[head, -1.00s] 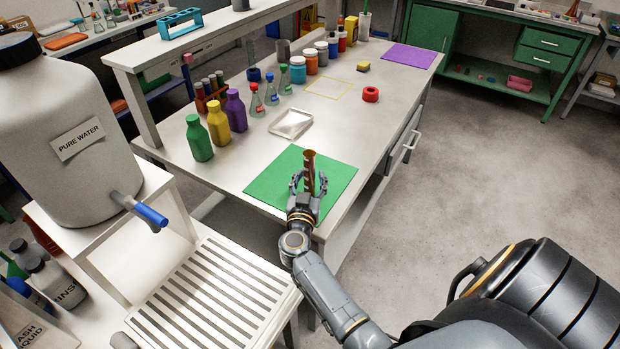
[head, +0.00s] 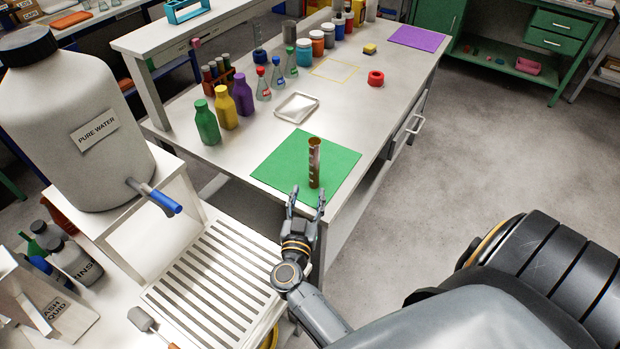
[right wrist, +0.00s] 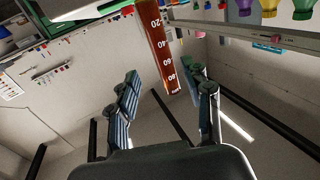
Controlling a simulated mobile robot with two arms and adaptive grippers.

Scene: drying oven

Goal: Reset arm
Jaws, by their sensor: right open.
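My right gripper (head: 307,200) is open and empty at the near edge of the bench, just in front of a green mat (head: 281,163). A brown graduated cylinder (head: 314,164) stands upright on the mat, a little beyond the fingertips and apart from them. In the right wrist view the cylinder (right wrist: 157,42) shows with white markings, beyond the two open fingers (right wrist: 162,84). My left gripper is not in view.
A water container (head: 75,130) with a blue-handled tap stands at the left above a slatted rack (head: 215,290). Several bottles and flasks line the bench's left side, with a white tray (head: 297,107) nearby. Open floor lies to the right.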

